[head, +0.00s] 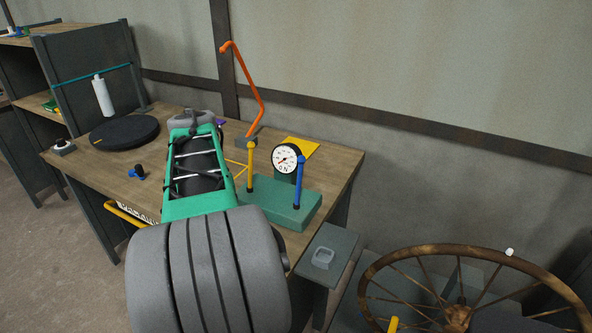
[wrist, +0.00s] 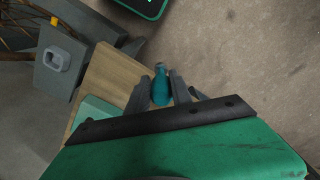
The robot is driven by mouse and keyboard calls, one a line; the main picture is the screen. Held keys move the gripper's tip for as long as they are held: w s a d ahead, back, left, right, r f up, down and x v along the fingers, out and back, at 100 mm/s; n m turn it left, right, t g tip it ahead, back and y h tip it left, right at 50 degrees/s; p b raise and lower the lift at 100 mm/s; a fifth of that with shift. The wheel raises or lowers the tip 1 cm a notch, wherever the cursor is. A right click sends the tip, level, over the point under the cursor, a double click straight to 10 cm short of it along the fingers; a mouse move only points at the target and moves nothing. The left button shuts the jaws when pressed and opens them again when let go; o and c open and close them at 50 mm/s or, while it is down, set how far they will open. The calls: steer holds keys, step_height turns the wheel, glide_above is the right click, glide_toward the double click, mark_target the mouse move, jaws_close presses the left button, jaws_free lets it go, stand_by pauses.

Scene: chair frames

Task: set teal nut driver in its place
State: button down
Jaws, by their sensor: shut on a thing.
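The teal nut driver (wrist: 161,86) shows in the wrist view as a teal, bottle-shaped handle. It lies between the two grey fingers of my gripper (wrist: 158,88), which is shut on it. The nut driver is over or near the edge of the wooden bench (wrist: 113,72); its height above the bench cannot be told. Its shaft is not clearly visible. In the head view my own arm hides the fingers and the nut driver. I cannot tell which spot is the nut driver's place.
On the bench (head: 325,160) stand a green block (head: 290,207) with yellow and blue posts, a dial gauge (head: 286,158), an orange bent rod (head: 250,80), a black disc (head: 125,132) and a small dark-blue knob (head: 138,172). A spoked wheel (head: 440,290) stands at right.

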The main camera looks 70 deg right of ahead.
steer(key=s+d+r+m+p, duration=0.3)
steer(key=s+d+r+p, duration=0.25)
steer(key=s, duration=0.45)
steer(key=s+d+f+m+p, duration=0.1)
steer(key=s+d+m+p, duration=0.1)
steer(key=s, duration=0.4)
steer(key=s+d+f+m+p, duration=0.1)
steer(key=s+d+m+p, duration=0.2)
steer(key=s+m+p, duration=0.1)
steer(key=s+p, duration=0.1)
steer(key=s, duration=0.1)
steer(key=shift+s+d+f, duration=0.15)
steer(key=shift+s+d, duration=0.15)
steer(key=shift+s, duration=0.1)
steer(key=shift+a, duration=0.1)
steer(key=shift+f+b, duration=1.25)
steer(key=shift+f, duration=0.95)
steer(key=shift+f+b, duration=0.85)
steer(key=shift+f, duration=0.65)
